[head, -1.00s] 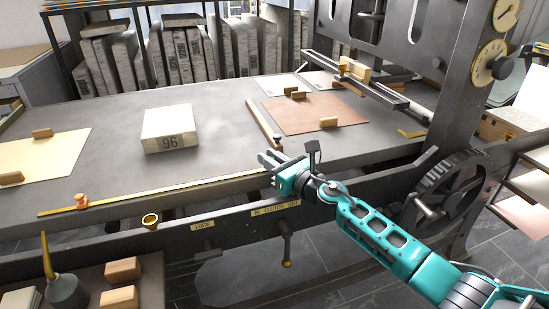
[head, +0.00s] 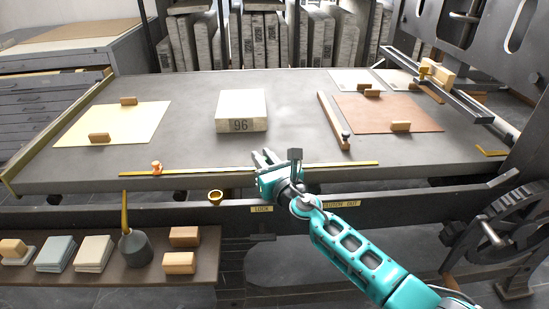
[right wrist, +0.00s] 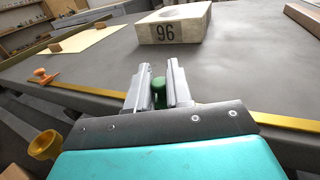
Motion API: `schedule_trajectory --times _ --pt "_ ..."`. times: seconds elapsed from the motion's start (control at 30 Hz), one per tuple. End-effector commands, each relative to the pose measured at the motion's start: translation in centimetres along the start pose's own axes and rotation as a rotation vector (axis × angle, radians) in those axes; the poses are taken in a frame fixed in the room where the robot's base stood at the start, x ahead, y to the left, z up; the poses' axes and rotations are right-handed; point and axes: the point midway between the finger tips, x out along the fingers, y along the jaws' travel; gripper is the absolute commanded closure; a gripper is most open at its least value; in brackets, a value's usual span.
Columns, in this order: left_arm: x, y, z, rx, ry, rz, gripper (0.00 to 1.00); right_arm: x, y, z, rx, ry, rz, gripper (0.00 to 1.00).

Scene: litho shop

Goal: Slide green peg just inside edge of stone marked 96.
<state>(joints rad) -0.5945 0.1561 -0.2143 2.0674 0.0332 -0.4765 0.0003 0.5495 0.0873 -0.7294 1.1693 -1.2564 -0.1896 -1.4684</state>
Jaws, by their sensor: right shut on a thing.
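The stone marked 96 (head: 241,104) is a pale block lying flat on the grey press bed, its number on the near face. It also shows in the right wrist view (right wrist: 175,25), beyond my fingertips. My right gripper (head: 264,157) is over the front edge of the bed, nearer than the stone and slightly right of it. In the right wrist view, its fingers (right wrist: 157,75) are shut on the green peg (right wrist: 158,90), which is mostly hidden between them. The gripper and peg are apart from the stone. My left gripper is not in view.
A brass rule (head: 215,171) with an orange slider (head: 156,167) runs along the bed's front edge. A yellow sheet (head: 115,122) lies left and a brown sheet (head: 385,114) right. A wooden bar (head: 332,120) lies right of the stone. The bed before the stone is clear.

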Motion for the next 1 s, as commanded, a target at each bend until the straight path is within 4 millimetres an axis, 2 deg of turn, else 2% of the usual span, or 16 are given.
schedule_trajectory --times 0.27,0.3,0.5,0.8,1.0 --pt "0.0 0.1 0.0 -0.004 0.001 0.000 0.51 0.0 0.1 0.0 0.000 0.000 0.001 1.00" --pt "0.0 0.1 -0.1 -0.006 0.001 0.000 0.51 0.0 0.0 0.0 0.000 0.000 0.001 0.77" --pt "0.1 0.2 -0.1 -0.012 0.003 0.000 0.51 0.0 0.0 0.0 0.000 0.000 0.001 0.58" --pt "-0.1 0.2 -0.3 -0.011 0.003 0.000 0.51 -0.3 -0.1 0.1 0.000 0.000 0.000 0.58" --pt "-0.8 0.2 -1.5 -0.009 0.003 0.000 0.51 -2.8 0.0 0.2 0.000 0.003 0.002 0.58"
